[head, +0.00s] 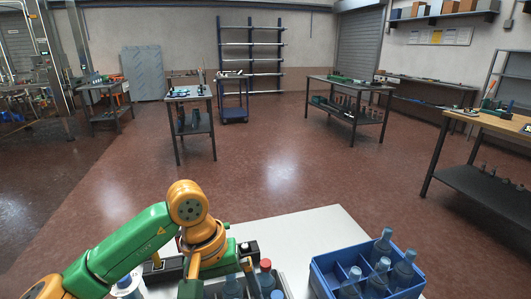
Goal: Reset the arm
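My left arm, green and orange, comes in from the lower left and bends down over a white table (312,226). Its gripper (246,262) seems to be at the lower middle, close to several bottles. It is partly hidden, and I cannot tell whether its fingers are open or shut. A bottle with a red cap (265,267) and a blue-grey bottle (232,287) stand close by at the bottom edge. My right arm and gripper are not in view.
A blue divided crate (322,276) holding several translucent blue bottles (382,244) is on the right of the table. The white surface behind is clear. Workbenches (349,86), a wooden-topped table (491,122) and a blue shelf rack (251,44) stand farther off, with open floor between.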

